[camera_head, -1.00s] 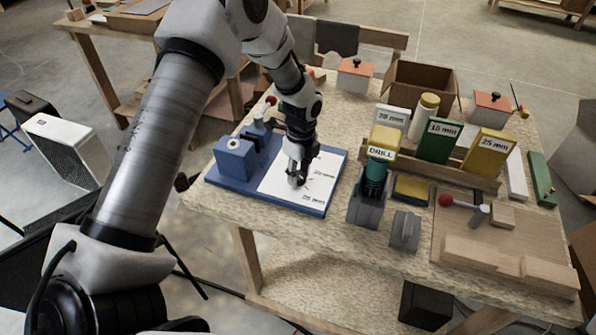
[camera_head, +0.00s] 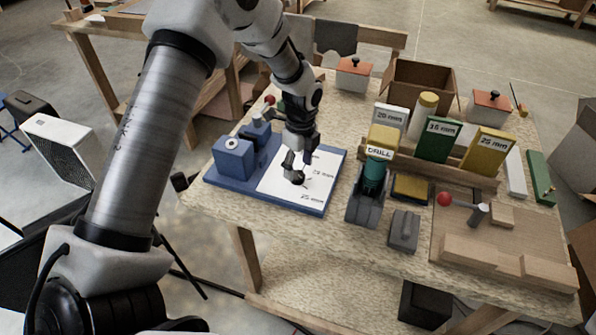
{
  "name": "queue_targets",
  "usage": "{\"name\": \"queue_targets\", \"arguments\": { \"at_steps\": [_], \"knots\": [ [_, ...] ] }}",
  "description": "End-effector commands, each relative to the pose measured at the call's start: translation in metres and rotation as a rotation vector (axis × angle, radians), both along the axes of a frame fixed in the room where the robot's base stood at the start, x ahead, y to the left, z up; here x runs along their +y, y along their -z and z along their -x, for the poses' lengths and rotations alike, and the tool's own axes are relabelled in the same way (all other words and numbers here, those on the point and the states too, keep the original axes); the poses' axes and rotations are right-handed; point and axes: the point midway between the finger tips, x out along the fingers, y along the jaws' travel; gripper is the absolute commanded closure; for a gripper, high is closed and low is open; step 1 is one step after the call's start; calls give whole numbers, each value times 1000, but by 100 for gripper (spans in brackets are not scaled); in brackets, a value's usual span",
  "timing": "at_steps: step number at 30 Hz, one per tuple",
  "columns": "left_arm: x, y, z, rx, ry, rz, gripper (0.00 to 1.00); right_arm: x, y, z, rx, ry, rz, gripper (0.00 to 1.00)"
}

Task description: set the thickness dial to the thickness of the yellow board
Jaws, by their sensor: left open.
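The yellow board (camera_head: 488,151) stands in the wooden rack and its label reads 25 mm. A green board (camera_head: 438,139) and a white board (camera_head: 389,119) stand to its left; the white one's label looks like 20 mm. The dial's white plate (camera_head: 318,188) lies on a blue base (camera_head: 235,187) at the table's left, with several mm labels, the lowest looking like 25 mm. My left gripper (camera_head: 294,173) is open, pointing down at the plate's middle. It hides the dial's pointer, so I cannot tell its setting or whether I touch it. My right gripper is not in view.
A drill (camera_head: 375,176) in a grey holder stands right of the blue base. A red-knobbed lever (camera_head: 445,199) sits at the wooden fixture on the right. An open cardboard box (camera_head: 420,82) and orange-lidded pots (camera_head: 354,75) stand at the back.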

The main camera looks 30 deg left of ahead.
Motion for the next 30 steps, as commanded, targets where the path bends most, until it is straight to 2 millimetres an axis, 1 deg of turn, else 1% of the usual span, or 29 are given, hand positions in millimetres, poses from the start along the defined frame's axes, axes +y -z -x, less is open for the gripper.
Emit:
{"name": "queue_targets", "arguments": {
  "at_steps": [1, 6, 9, 12, 16, 30],
  "knots": [
    [0, -13, -2, -5, 0, 0, 35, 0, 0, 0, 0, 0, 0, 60],
    [-1, -58, -5, -4, 1, -1, 35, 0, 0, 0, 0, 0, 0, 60],
    [-2, -77, -6, -1, 1, 0, 35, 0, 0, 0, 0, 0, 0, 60],
    [-2, -88, -6, 1, 1, 0, 35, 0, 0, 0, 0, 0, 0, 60],
    [-2, -92, -6, 3, 1, 0, 35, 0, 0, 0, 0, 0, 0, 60],
    [-2, -92, -6, 3, 1, 0, 35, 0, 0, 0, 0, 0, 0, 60]
  ]
}}
